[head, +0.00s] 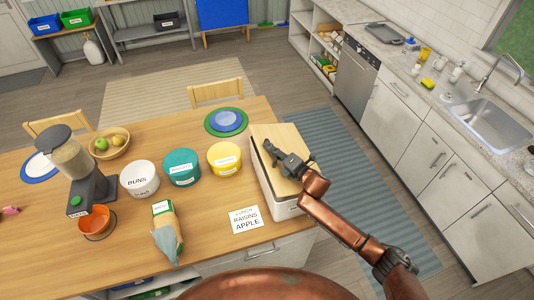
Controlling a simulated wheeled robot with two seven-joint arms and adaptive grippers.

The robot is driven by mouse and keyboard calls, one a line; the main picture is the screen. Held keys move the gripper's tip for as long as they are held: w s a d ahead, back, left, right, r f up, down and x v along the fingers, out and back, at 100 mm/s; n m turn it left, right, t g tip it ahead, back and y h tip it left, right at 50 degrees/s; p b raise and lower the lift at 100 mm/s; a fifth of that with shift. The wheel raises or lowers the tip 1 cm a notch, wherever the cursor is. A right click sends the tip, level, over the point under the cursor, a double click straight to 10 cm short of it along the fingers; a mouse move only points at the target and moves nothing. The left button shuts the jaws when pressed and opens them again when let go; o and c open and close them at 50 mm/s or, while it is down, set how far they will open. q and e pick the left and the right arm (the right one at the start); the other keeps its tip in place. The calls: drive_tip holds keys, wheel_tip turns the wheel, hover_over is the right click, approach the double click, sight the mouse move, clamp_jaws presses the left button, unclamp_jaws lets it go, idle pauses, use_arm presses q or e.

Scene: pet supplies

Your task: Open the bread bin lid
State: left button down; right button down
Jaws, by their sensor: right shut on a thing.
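The bread bin (288,209) is a white box at the right end of the wooden table. Its light wood lid (280,132) lies over the top, and a dark line shows between lid and box on the left side. Whether the lid is raised at all is hard to tell. My right gripper (271,151) reaches over the lid from the lower right and is shut on part of it. The gripper hides the spot it grips. My left gripper is not in view.
Yellow (225,163), teal (182,172) and white (140,184) tubs stand left of the bin. Stacked plates (227,117) sit behind. The floor right of the table has a striped rug (352,160).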

drive_tip(key=w+d+r+m+t+b, duration=0.2)
drive_tip(key=d+r+m, duration=0.3)
drive_tip(key=d, duration=0.4)
drive_tip(key=w+d+r+m+t+y+b, duration=0.1)
drive_tip(key=w+d+r+m+t+b, duration=0.1)
drive_tip(key=d+m, duration=0.6)
drive_tip(key=shift+w+d+r+t+b, duration=0.4)
drive_tip(key=shift+w+d+r+b, duration=0.55)
drive_tip(key=shift+r, duration=0.95)
drive_tip(key=shift+w, duration=0.1)
drive_tip(key=c, duration=2.2)
unclamp_jaws()
drive_tip(key=shift+c, duration=0.2)
drive_tip(key=v, duration=1.2)
